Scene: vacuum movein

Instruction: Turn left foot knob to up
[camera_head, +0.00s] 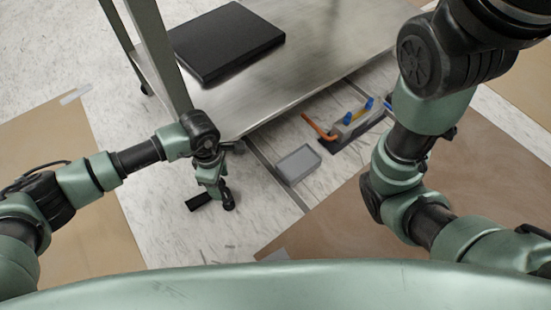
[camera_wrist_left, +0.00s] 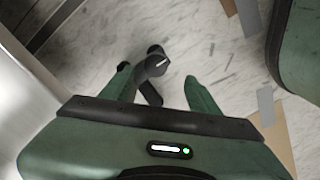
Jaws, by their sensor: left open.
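The left foot knob (camera_wrist_left: 155,64) is a dark round part with a short white line on it, in the left wrist view. A black bar (camera_wrist_left: 150,93) extends below it. My left gripper (camera_wrist_left: 158,82) is open, with one green finger on each side of the knob; I cannot tell whether either finger touches it. In the head view my left gripper (camera_head: 215,183) points down near the floor beside the steel frame. A small black block (camera_head: 199,201) shows beside it, and the gripper partly hides the foot area. My right gripper is out of view.
A steel table or cart (camera_head: 300,60) with a black flat box (camera_head: 226,42) on it stands above the left gripper. Cardboard sheets (camera_head: 350,215) cover parts of the floor.

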